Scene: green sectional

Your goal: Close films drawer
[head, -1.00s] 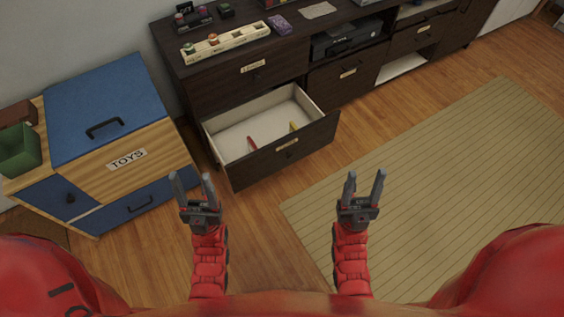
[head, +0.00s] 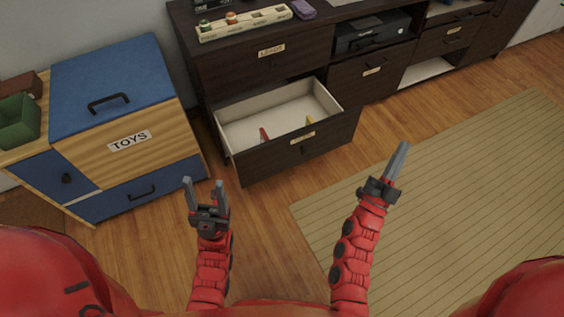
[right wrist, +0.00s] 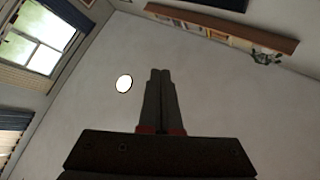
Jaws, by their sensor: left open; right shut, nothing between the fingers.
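An open drawer stands out from the lower left of the dark wood cabinet in the head view. Its dark front (head: 280,153) has a small label and a black handle; the label is too small to read. Inside its white interior (head: 265,108) lie a red item (head: 264,134) and a yellow item (head: 309,121). My left gripper (head: 205,183) is open and empty, in front of the drawer and to its left. My right gripper (head: 402,147) is shut and empty, to the right of the drawer front and apart from it. The right wrist view shows its fingers (right wrist: 160,75) together.
A blue and wood toy chest (head: 128,140) stands left of the drawer. A wooden tray with small items (head: 245,23) sits on the cabinet top (head: 315,22). A striped rug (head: 450,190) covers the floor at right. Bare floor lies before the drawer.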

